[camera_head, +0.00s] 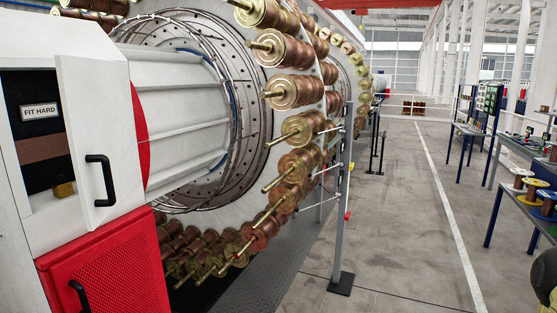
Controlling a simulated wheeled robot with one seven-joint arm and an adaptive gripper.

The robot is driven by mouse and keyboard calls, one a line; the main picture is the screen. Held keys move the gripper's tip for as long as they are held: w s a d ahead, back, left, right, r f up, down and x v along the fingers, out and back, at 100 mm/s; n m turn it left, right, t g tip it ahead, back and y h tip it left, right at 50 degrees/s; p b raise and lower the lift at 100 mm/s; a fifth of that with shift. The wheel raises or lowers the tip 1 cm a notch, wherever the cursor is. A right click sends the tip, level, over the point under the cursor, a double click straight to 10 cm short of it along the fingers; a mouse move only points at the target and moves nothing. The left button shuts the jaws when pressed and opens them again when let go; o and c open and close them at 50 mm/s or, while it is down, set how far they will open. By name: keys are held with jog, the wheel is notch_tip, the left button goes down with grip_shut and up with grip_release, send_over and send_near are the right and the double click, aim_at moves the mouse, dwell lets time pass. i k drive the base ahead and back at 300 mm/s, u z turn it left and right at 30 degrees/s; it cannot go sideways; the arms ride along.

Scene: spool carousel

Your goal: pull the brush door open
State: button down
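A white door panel (95,120) with a black vertical bar handle (101,180) is on the machine housing at the left. To its left a recess lies open, showing a dark inside, a "FIT HARD" label (40,113), a brown band (41,148) and a small brass-coloured block (64,189). I cannot tell how the panel is hinged or whether it is ajar. My gripper is not recognisable in this view, and nothing touches the handle.
A red mesh panel (110,270) with its own black handle (79,295) is below. A big ring of copper spools (290,90) and a grey post (343,200) stand to the right. A dark shape is cut off lower right.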

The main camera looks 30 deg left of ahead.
aim_at(96, 96)
jog(key=u, duration=0.3)
jog(key=i, duration=0.95)
jog(key=u, duration=0.65)
